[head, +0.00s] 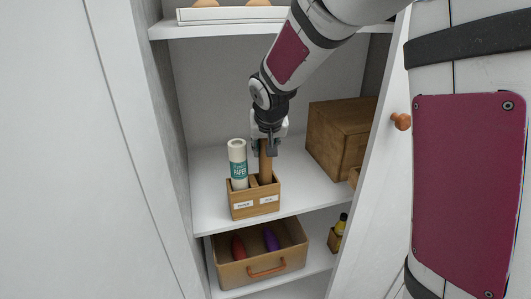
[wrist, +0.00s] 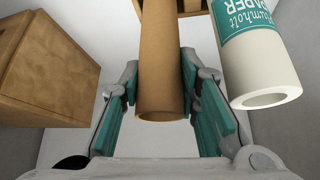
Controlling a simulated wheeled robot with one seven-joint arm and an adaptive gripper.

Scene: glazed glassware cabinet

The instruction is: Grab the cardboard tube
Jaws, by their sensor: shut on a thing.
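The brown cardboard tube (head: 265,165) stands upright in the right part of a small wooden holder (head: 254,208) on the middle shelf. In the wrist view the tube (wrist: 161,75) runs between the two teal-padded fingers, its open end toward the camera. My gripper (head: 266,147) comes from above and is shut on the tube's upper part. A white paper roll with a teal label (head: 237,165) stands in the holder's left part, beside the tube. It also shows at the right in the wrist view (wrist: 258,75), apart from the fingers. The tube's lower end is hidden in the holder.
A wooden box (head: 335,135) stands at the right on the same shelf. A shelf (head: 190,31) lies above, close to my arm. Below is a bin (head: 262,270) with red and purple things. An open door with a knob (head: 401,121) is at the right.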

